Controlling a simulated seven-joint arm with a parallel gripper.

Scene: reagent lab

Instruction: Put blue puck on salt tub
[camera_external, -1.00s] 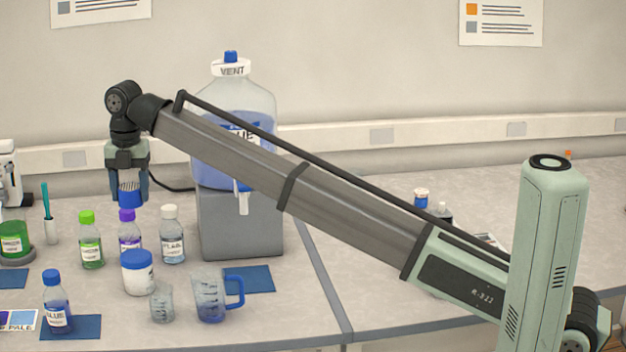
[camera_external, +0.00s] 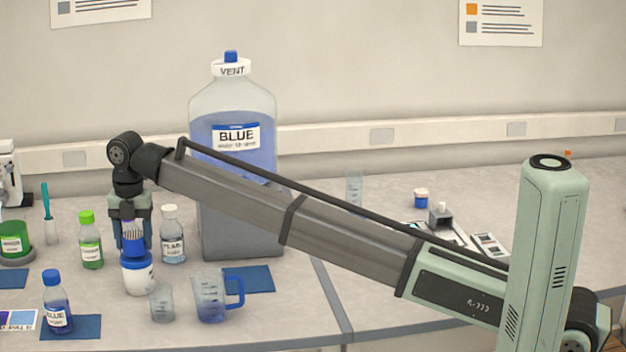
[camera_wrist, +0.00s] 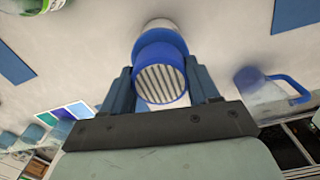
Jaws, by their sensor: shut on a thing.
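The salt tub (camera_external: 138,279), white with a blue lid, stands upright on the bench at the left. It also shows in the wrist view (camera_wrist: 160,23), partly hidden behind the puck. My gripper (camera_external: 133,243) points down directly over the tub. Its jaws are shut on the blue puck (camera_external: 133,247), which has a pale striped face. In the wrist view the puck (camera_wrist: 160,50) sits between the two blue fingers, overlapping the tub's lid. The puck is at lid height or just above it; I cannot tell whether they touch.
A green-capped bottle (camera_external: 91,245) and a white-capped bottle (camera_external: 172,240) stand close on either side. A small glass beaker (camera_external: 161,304) and a blue-handled jug (camera_external: 210,298) are in front.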

